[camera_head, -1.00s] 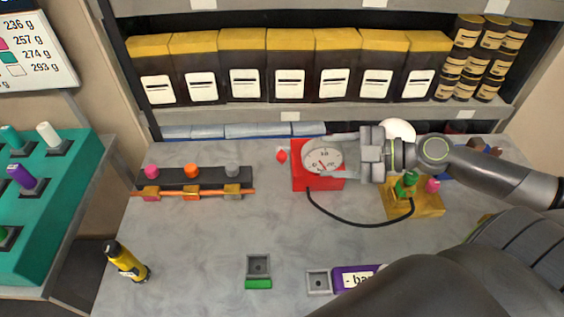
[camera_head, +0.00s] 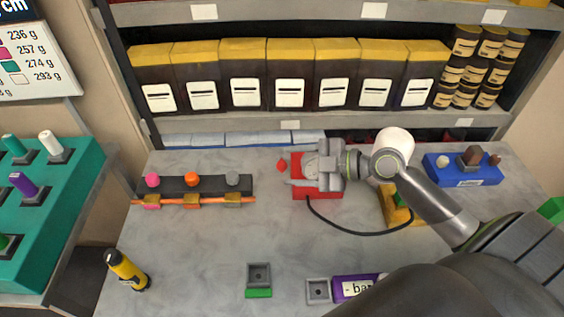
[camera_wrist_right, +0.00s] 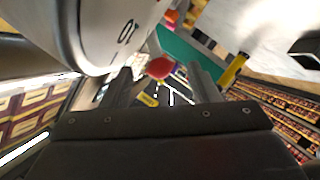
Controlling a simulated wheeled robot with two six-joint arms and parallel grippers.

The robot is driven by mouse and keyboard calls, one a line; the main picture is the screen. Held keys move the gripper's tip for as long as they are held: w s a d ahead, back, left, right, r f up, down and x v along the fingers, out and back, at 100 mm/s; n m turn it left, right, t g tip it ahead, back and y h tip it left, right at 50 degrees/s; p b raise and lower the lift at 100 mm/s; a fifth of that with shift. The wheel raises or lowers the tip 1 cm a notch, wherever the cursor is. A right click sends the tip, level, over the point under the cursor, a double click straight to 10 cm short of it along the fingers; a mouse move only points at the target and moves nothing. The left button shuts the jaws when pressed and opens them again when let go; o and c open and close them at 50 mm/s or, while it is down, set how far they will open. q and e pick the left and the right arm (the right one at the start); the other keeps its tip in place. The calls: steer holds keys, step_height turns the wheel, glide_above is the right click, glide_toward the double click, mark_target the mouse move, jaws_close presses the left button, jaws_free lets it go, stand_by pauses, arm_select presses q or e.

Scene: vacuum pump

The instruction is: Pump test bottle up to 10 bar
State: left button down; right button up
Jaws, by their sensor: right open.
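The red pump box (camera_head: 320,191) stands at the middle back of the bench. Its round white gauge (camera_head: 309,166) is mostly covered by my right gripper (camera_head: 297,167). A red knob (camera_head: 281,165) sticks out at the pump's left; it also shows between the fingers in the right wrist view (camera_wrist_right: 160,67). The right gripper is open, its fingers pointing left toward the knob. In the wrist view the gauge (camera_wrist_right: 105,30) is close at upper left. A black hose (camera_head: 350,232) runs from the pump to a yellow stand (camera_head: 393,212) with a green part, partly hidden by my arm. My left gripper is out of view.
A rack with coloured knobs (camera_head: 192,185) stands left of the pump. A yellow-black cylinder (camera_head: 126,269), a green-edged socket (camera_head: 259,280) and a purple labelled block (camera_head: 352,287) are nearer. A blue tray (camera_head: 478,171) is at right. The bench centre is clear.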

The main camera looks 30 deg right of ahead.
mark_target(282, 164)
steer(key=shift+p+x, duration=0.5)
steer(key=shift+x, duration=1.35)
jaws_close()
